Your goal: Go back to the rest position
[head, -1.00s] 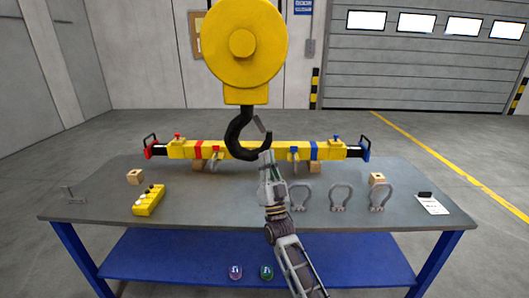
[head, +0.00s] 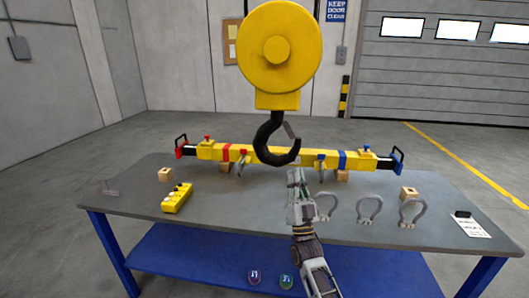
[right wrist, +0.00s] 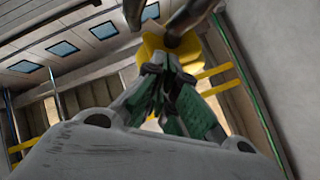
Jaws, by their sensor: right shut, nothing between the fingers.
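My right gripper (head: 294,178) is raised over the middle of the table, just below the black crane hook (head: 268,140). Its fingers are shut with nothing between them. In the right wrist view the green-padded fingers (right wrist: 172,98) come together, with part of the dark hook (right wrist: 185,18) and the yellow hook block (right wrist: 152,45) beyond them. I cannot tell from the head view whether the fingertips touch the hook. My left gripper is not in view.
A yellow lifting beam (head: 295,156) lies along the back of the table (head: 240,215). Several grey shackles (head: 369,209) stand on the right. A yellow button box (head: 178,198) and a wooden block (head: 165,174) are on the left. A paper sheet (head: 470,226) lies far right.

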